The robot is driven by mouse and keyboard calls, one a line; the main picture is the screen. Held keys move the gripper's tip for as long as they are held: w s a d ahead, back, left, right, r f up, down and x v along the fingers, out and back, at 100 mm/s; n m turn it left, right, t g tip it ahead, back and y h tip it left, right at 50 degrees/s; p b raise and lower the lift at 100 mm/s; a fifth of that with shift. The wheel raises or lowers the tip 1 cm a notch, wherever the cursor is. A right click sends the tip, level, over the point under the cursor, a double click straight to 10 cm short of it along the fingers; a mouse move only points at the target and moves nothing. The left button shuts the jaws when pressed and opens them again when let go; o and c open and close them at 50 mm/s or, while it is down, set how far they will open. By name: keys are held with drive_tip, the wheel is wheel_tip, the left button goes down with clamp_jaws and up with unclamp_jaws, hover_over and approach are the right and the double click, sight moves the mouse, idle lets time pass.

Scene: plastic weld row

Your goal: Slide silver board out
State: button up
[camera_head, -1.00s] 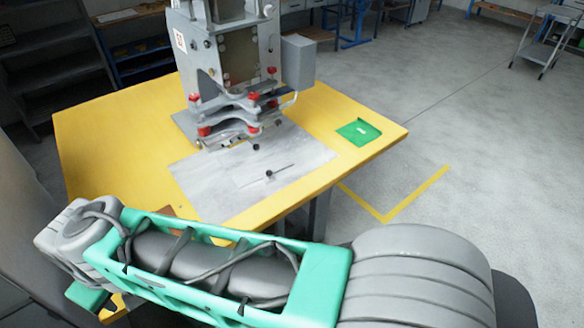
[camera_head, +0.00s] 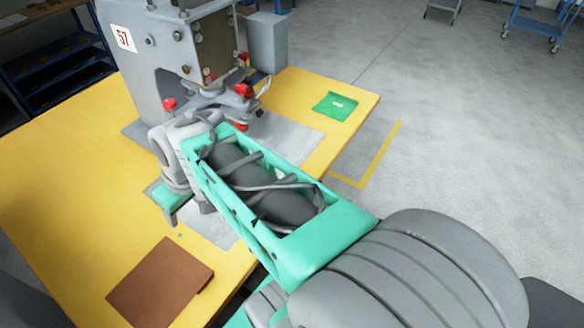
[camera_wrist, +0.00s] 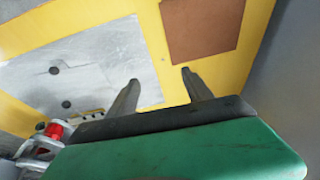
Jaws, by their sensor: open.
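The silver board (camera_head: 290,138) lies flat on the yellow table under the front of the grey press, partly hidden by my arm in the head view. In the wrist view the board (camera_wrist: 105,55) fills the left side and shows two dark round spots. My gripper (camera_wrist: 160,77) is open and empty, its two fingers apart. In the wrist view the left finger overlaps the board's edge and the right finger lies over yellow table. I cannot tell how high the fingers are. In the head view my arm hides the fingertips.
The grey press (camera_head: 190,60) with red knobs stands behind the board. A brown pad (camera_head: 160,283) lies on the table at front left, near the gripper in the wrist view. A green pad (camera_head: 335,106) lies at the right corner. Yellow table at left is clear.

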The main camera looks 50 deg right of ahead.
drive_tip(key=shift+o, duration=1.2)
drive_tip(key=w+d+f+t+b, duration=0.1)
drive_tip(key=w+d+f+b, duration=0.2)
drive_tip(key=d+f, duration=0.4)
drive_tip(key=d+b, duration=0.1)
drive_tip(key=d, duration=0.3)
drive_tip(key=shift+w+y, duration=0.2)
drive_tip(key=shift+y, duration=0.2)
drive_tip(key=s+d+f+t+b, duration=0.1)
drive_tip(key=s+d+b, duration=0.1)
drive_tip(key=d, duration=0.4)
drive_tip(key=s+d+f+t+b, duration=0.2)
drive_tip(key=d, duration=0.5)
drive_tip(key=s+d+f+t+b, duration=0.2)
drive_tip(key=d, duration=0.5)
drive_tip(key=shift+s+d+f+h, duration=0.15)
drive_tip(key=shift+s+f+h, duration=0.05)
drive_tip(key=shift+h, duration=0.1)
drive_tip(key=b+x, duration=0.4)
drive_tip(key=x, duration=0.4)
drive_tip(key=shift+w+f+b, duration=0.15)
drive_tip(key=shift+f+b, duration=0.05)
drive_tip(key=shift+b, duration=0.2)
drive_tip(key=shift+w+f, duration=0.35)
drive_tip(key=shift+w, duration=0.2)
drive_tip(key=shift+c, duration=0.2)
clamp_jaws()
